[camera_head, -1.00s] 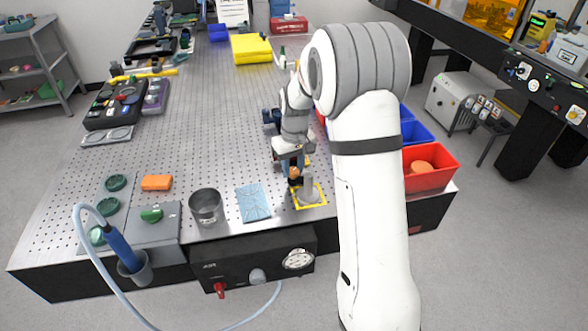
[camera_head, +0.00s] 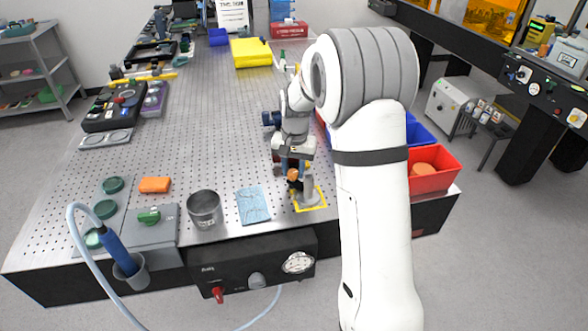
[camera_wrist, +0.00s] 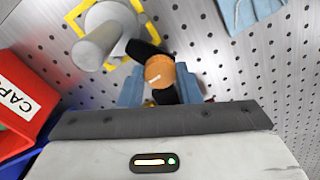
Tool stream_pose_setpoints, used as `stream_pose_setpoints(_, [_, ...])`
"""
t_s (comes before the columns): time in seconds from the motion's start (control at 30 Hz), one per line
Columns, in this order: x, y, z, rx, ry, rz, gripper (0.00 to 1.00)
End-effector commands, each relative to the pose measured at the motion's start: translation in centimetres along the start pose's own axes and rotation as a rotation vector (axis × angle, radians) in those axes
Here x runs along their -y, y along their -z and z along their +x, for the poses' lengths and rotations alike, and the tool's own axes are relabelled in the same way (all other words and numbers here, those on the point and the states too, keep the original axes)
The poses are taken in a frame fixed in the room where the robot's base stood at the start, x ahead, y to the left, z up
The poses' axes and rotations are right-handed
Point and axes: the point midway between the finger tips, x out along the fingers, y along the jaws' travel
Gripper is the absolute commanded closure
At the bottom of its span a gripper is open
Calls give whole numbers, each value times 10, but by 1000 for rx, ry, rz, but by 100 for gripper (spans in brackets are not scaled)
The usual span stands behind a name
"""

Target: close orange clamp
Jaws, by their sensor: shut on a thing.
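The orange clamp knob (camera_wrist: 160,72) is round, with a pale mark on its face and black arms on either side. In the wrist view it sits between the blue fingers of my gripper (camera_wrist: 160,88), which is shut on it. In the head view the orange knob (camera_head: 293,176) shows just below my gripper (camera_head: 292,168). A grey cylindrical post (camera_wrist: 97,45) on a round base stands beside the clamp, inside a yellow square outline (camera_head: 323,203). My fingers partly hide the clamp's lower parts.
A red bin (camera_head: 432,168) and blue bins stand to the right, behind my arm.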

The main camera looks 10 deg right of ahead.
Motion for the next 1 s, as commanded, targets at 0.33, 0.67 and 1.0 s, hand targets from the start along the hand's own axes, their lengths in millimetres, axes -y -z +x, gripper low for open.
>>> stream_pose_setpoints(0.33, [1,1,-2,-5,2,18,92])
stream_pose_setpoints(0.67, [1,1,-1,-4,2,17,57])
stream_pose_setpoints(1.0, [0,0,-1,-2,1,17,48])
